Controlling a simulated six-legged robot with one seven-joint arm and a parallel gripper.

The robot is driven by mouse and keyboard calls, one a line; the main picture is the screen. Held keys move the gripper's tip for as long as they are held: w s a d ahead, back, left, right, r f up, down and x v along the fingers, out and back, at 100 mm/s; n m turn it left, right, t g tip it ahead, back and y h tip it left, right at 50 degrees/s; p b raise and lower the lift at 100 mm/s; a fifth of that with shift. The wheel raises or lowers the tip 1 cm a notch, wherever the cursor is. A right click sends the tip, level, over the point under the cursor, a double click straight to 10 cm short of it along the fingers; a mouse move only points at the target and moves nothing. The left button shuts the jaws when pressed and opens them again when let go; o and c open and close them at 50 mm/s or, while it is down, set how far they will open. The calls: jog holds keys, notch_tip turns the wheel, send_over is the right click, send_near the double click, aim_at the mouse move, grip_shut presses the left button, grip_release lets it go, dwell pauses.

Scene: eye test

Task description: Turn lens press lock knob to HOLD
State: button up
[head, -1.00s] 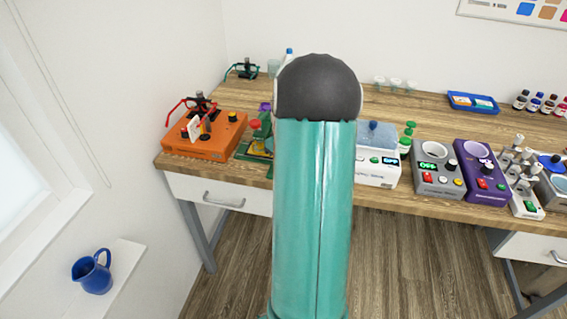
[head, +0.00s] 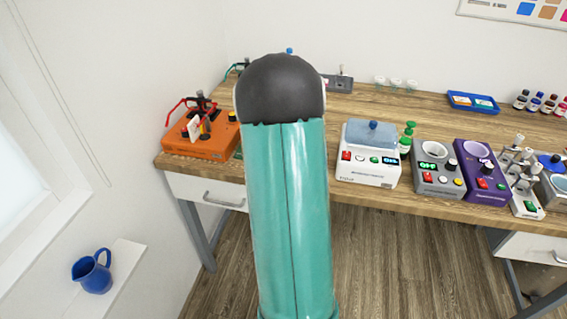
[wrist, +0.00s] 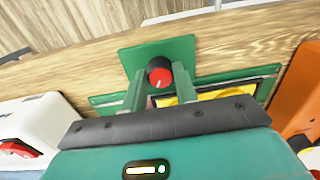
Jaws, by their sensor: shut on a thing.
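The lens press (wrist: 185,48) is green and shows in the wrist view, with a yellow panel (wrist: 215,94) in a dark frame. Its lock knob (wrist: 160,70) is red and black with a small white mark; I cannot read a HOLD label. My gripper (wrist: 159,84) has its two fingers on either side of the knob and is shut on it. In the head view my teal arm hides the knob and nearly all of the press.
An orange device (head: 203,138) with red-handled glasses stands left of the press. A white device (head: 368,168) with a blue-grey lid stands to the right, then a grey device (head: 437,181) and a purple device (head: 482,187). A blue jug (head: 92,272) is on the low ledge.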

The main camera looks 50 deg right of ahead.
jog(key=shift+m, duration=1.3)
jog(key=o, duration=0.7)
notch_tip(320, 180, up, 14)
jog(key=shift+s, duration=0.2)
